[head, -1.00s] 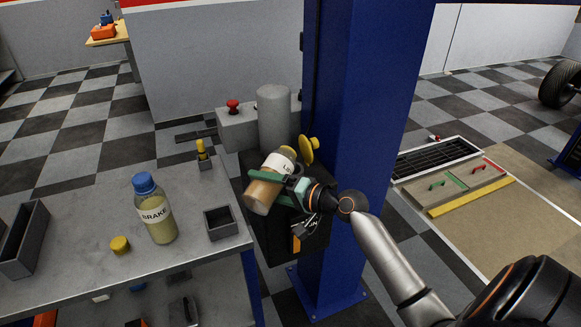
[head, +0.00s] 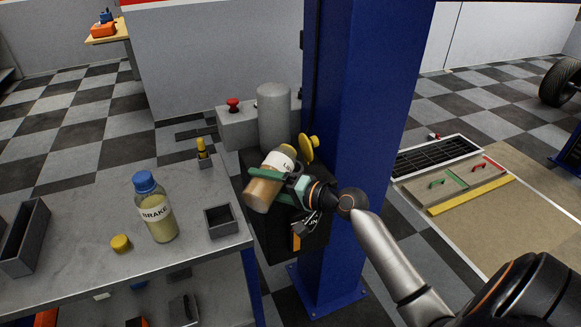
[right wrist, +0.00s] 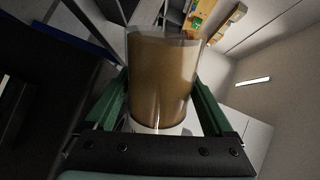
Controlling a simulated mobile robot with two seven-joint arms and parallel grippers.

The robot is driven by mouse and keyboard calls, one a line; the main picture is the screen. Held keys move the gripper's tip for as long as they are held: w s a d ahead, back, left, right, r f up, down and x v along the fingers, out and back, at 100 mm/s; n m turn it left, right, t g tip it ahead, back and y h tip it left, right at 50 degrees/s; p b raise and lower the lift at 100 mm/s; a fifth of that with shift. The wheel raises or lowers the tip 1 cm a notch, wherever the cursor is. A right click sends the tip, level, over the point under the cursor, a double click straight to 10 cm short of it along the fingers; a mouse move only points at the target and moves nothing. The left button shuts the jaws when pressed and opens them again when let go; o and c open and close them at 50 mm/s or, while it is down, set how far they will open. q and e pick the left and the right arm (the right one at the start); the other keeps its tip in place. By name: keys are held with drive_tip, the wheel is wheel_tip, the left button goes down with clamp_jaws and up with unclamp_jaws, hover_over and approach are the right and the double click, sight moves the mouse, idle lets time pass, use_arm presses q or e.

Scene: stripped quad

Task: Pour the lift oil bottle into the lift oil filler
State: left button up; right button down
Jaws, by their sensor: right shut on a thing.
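My right gripper (head: 258,186) is shut around the lift oil bottle (head: 262,193), a clear bottle of brown oil with a white label. The bottle is steeply tilted, its labelled end pointing up and right in the head view, at the yellow parts by the blue column. The right wrist view shows the bottle (right wrist: 162,75) between the green fingers, with a clear band above the oil at its far end. A round yellow piece (head: 307,147), seemingly part of the lift oil filler, stands beside the labelled end. The bottle's mouth and the filler opening are hidden. My left gripper is not in view.
A grey cylinder (head: 273,118) and a red button (head: 233,104) stand behind the bottle. The blue column (head: 360,130) is close on the right. The bench (head: 70,240) holds a BRAKE bottle (head: 157,212), a yellow cap (head: 121,243) and a small open box (head: 220,222).

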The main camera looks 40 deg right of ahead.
drive_tip(key=shift+r+m+p, duration=0.3)
drive_tip(key=shift+r+p, duration=0.3)
drive_tip(key=shift+p, duration=0.15)
idle(2.2)
drive_tip(key=shift+m+p, duration=0.3)
idle(1.9)
